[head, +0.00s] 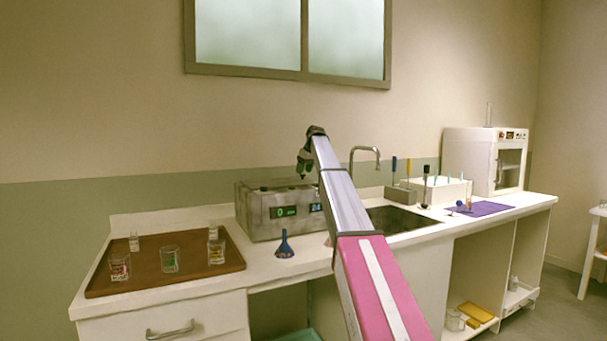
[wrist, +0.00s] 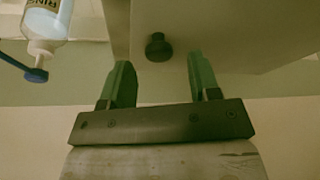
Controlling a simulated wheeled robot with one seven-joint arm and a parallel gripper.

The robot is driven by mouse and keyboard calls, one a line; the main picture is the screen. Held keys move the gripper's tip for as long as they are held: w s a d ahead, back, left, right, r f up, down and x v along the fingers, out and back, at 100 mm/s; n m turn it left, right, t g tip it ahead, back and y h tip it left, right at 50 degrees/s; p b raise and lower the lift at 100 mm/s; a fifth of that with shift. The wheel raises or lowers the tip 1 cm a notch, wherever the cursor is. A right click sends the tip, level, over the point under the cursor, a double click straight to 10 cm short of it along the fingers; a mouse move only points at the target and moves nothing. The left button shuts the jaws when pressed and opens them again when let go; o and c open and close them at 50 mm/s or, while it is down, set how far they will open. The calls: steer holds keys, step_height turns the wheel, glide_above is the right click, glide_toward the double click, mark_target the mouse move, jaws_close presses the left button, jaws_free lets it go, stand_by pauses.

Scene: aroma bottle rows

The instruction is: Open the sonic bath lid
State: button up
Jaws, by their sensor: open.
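The sonic bath (head: 259,222) is a grey metal box with lit displays on its front, standing on the counter left of the sink. Its lid looks shut, though my arm hides the right part of the box. My gripper (head: 304,175) points down above the top of the bath. In the wrist view my gripper (wrist: 159,66) is open and empty, with two green fingers apart. A dark round knob (wrist: 158,47) on the pale lid surface (wrist: 225,30) shows between the fingertips. I cannot tell whether the fingers touch it.
A brown tray (head: 165,279) with several glass jars is at left. A blue funnel (head: 284,246) stands in front of the bath. The sink (head: 400,221) and tap (head: 378,158) are to the right. A labelled bottle (wrist: 46,22) is near the gripper in the wrist view.

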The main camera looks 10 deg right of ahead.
steer(key=shift+x, duration=0.9)
jaws_close()
steer(key=s+a+r+n+t+h, duration=0.15)
steer(key=a+r+h, duration=0.35)
steer(key=r, duration=0.5)
steer(key=s+a+r+t+h, duration=0.2)
steer(key=s+a+r+h, duration=0.15)
steer(key=a+r, duration=0.5)
steer(key=s+a+r+n+t+h, duration=0.1)
steer(key=s+a+r+t+h, duration=0.1)
steer(key=a, duration=0.9)
steer(key=s+a+r+n+t+h, duration=0.2)
steer(key=s+a+h, duration=0.2)
steer(key=a, duration=0.7)
steer(key=shift+s+t+h, duration=0.25)
steer(key=shift+t+h, duration=0.1)
steer(key=shift+h, duration=1)
